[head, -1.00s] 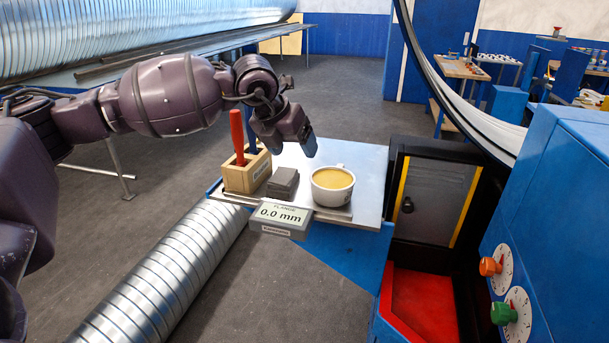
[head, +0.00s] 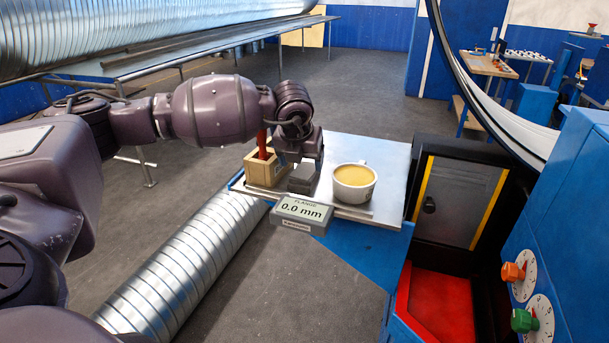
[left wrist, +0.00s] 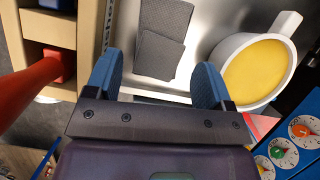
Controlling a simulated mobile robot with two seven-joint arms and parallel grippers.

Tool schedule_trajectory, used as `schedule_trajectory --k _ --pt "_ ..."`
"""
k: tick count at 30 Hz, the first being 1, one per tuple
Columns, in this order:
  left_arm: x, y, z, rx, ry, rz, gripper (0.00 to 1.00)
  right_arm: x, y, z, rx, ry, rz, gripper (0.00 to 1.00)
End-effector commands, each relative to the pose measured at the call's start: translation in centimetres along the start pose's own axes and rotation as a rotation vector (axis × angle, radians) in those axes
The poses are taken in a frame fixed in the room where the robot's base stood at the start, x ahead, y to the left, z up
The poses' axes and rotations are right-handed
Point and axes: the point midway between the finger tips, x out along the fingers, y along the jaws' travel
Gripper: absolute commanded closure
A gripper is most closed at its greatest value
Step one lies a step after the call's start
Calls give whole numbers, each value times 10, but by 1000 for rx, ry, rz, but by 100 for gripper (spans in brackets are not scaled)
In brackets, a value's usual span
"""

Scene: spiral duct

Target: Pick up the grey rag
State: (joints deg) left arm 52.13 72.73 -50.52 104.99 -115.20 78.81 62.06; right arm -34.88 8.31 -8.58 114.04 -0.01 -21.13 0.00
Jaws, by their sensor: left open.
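The grey rag (left wrist: 162,38) lies folded on the metal tray plate, between the wooden holder and the mug. In the head view the rag (head: 303,177) is partly covered by my left gripper (head: 303,180), which is above it. In the left wrist view my left gripper (left wrist: 157,80) is open, its two blue fingertips apart, with the rag ahead of and between them. The fingers hold nothing. My right gripper is not in view.
A white mug (head: 354,184) of yellow liquid stands right of the rag, close to one finger. A wooden holder (head: 262,167) with a red-handled tool stands left. A display box (head: 302,214) reading 0.0 mm sits in front. The metal plate (head: 385,155) is bare behind the mug.

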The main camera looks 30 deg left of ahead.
Motion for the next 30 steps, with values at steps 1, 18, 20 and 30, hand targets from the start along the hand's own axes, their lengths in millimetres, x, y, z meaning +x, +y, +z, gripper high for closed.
schedule_trajectory --k 1,18,20,30 --pt "6 0 -1 0 4 2 24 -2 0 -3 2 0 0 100" --pt "44 0 -2 0 1 0 24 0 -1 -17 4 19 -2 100" --pt "44 0 -2 0 1 0 32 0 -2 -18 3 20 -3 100" --pt "43 0 -2 0 1 0 62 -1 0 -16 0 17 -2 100"
